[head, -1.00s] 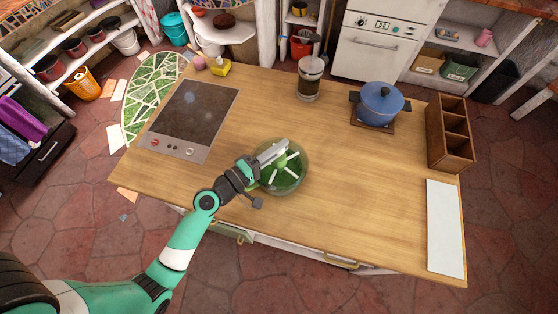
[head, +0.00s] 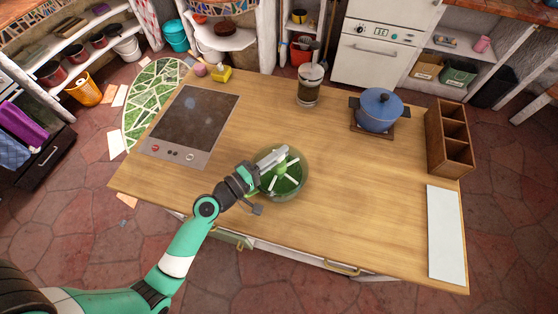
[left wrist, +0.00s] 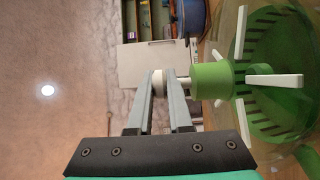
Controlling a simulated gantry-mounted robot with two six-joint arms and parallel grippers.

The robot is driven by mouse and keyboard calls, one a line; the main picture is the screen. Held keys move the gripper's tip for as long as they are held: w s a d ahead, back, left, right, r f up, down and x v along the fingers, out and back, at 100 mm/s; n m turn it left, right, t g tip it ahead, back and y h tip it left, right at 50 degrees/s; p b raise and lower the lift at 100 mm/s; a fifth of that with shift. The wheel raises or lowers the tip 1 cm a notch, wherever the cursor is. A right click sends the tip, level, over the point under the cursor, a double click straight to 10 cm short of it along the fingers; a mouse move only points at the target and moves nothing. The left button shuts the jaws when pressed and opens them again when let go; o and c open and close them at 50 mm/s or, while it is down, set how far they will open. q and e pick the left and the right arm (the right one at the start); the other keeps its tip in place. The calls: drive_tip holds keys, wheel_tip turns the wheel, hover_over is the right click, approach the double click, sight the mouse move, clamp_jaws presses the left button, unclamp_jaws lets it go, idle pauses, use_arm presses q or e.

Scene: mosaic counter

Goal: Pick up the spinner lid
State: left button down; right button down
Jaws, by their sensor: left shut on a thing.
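The spinner lid (head: 287,176) is green with white bars and sits at the clear round bowl (head: 303,188) near the middle of the counter. In the left wrist view, its green hub (left wrist: 211,80) and white bars (left wrist: 273,81) show at the right, beside the clear bowl wall (left wrist: 221,38). My left gripper (head: 275,156) is over the lid from the left. In the wrist view its two fingers (left wrist: 162,82) are shut on the lid's thin white stem. I cannot tell whether the lid is clear of the bowl. My right gripper is not in view.
A blue pot (head: 379,110) stands on a trivet at the back right, beside a wooden divided box (head: 448,138). A white board (head: 445,232) lies at the right edge. A glass jar (head: 309,87) stands at the back, a cooktop (head: 193,123) at the left. The front right counter is bare.

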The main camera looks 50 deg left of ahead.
use_arm(q)
drive_tip(key=r+p, duration=0.1)
drive_tip(key=r, duration=0.1)
drive_tip(key=r+p, duration=0.2)
drive_tip(key=shift+s+d+r, duration=0.2)
drive_tip(key=shift+r, duration=0.05)
drive_tip(key=s+d+r+p, duration=0.7)
drive_tip(key=s+r, duration=0.1)
drive_tip(key=s, duration=0.3)
drive_tip(key=shift+s+d+r+p, duration=0.15)
drive_tip(key=shift+s+r+p, duration=0.1)
drive_tip(key=shift+p, duration=0.15)
